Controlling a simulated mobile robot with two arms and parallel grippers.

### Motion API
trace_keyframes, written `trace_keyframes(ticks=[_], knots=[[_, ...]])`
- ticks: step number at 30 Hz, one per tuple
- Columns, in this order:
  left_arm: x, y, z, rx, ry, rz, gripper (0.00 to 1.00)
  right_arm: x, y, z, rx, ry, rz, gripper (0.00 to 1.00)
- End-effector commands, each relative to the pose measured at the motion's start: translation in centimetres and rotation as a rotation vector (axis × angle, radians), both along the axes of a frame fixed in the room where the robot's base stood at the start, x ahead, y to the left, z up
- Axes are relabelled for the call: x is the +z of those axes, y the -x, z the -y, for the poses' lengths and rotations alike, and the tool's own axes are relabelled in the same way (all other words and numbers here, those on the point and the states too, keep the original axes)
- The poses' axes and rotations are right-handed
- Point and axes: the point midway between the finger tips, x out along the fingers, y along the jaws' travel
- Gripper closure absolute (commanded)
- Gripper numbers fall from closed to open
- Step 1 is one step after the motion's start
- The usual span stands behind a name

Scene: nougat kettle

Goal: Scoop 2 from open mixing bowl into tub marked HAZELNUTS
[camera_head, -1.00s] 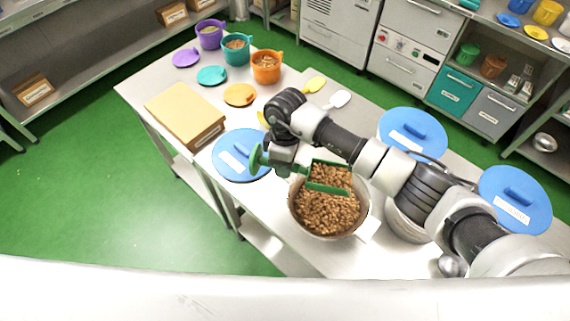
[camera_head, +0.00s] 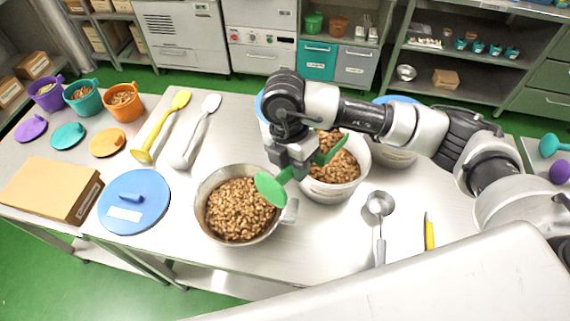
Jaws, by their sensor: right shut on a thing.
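The open metal mixing bowl (camera_head: 205,222) holds a heap of brown nuts and stands on the steel table. Right of it is an open white tub (camera_head: 333,192), also with brown nuts inside; no HAZELNUTS mark is readable on it. My right gripper (camera_head: 291,168) is shut on a green scoop (camera_head: 270,187). My right arm hides part of the tub's back. My left gripper is not in view.
A blue lid (camera_head: 135,200) and a cardboard box (camera_head: 48,190) lie at left. Yellow (camera_head: 160,128) and white (camera_head: 196,132) utensils lie behind the bowl. A metal ladle (camera_head: 380,205) and a yellow-handled tool (camera_head: 429,235) lie at right. Blue-lidded tubs stand partly behind my arm.

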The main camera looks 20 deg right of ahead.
Motion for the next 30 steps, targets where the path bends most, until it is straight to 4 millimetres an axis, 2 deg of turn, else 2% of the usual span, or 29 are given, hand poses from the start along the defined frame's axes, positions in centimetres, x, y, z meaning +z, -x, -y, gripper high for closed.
trace_keyframes(ticks=[1,4,6,30], knots=[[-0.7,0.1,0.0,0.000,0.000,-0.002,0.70,-0.9,-0.1,0.2,-0.006,-0.019,-0.015,1.00],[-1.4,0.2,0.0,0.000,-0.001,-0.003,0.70,-1.8,-0.3,0.4,-0.010,-0.077,-0.054,1.00],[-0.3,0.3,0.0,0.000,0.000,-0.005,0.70,-0.2,-0.7,1.0,-0.014,-0.163,-0.114,1.00],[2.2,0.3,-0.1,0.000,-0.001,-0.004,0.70,6.2,-5.4,7.5,-0.010,-0.719,-0.510,1.00]])
